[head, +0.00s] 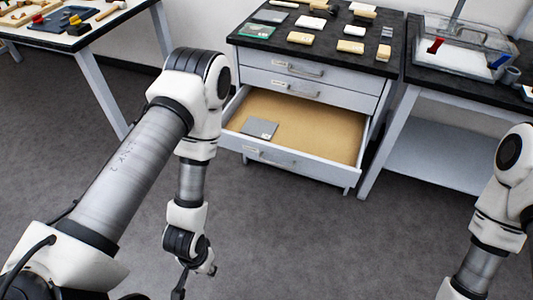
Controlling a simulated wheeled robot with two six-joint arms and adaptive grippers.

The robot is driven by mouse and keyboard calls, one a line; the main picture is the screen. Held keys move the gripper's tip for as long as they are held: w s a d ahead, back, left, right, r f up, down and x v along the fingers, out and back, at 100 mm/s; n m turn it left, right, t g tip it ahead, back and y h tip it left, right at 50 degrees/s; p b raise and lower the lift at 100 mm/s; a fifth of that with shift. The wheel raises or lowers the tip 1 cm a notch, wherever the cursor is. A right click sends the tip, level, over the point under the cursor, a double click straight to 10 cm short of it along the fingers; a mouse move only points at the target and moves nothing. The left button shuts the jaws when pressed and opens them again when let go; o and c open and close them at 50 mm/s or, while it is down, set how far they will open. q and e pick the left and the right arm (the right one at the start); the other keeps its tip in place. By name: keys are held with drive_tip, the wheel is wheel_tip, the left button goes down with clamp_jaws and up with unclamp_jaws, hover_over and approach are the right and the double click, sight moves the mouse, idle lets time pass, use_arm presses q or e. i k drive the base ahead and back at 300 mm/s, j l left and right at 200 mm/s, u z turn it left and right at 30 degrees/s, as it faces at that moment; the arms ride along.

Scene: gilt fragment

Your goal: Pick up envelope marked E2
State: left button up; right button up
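A flat grey envelope-like piece (259,128) with a small pale label lies in the open bottom drawer (318,128), towards its left front. A green flat piece (257,31) and a grey flat piece (270,16) lie on top of the cabinet at the left. Their markings are too small to read, so I cannot tell which is E2. My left gripper (182,285) hangs low over the floor, in front of and left of the drawer, apart from it. Its fingers are mostly hidden or cut off. My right arm shows at the right edge; its gripper is out of view.
The cabinet top (325,58) holds several pale blocks. A dark-topped bench (430,77) with a clear box (465,45) stands at the right. A table (85,38) with tools stands at the upper left. The grey floor (310,235) before the drawer is clear.

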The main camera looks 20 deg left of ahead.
sight(346, 46)
drive_tip(key=i+j+z, duration=0.2)
drive_tip(key=z, duration=0.15)
drive_tip(key=i+j+z, duration=0.2)
drive_tip(key=j+z, duration=0.15)
drive_tip(key=i+j+z, duration=0.1)
drive_tip(key=j+z, duration=0.25)
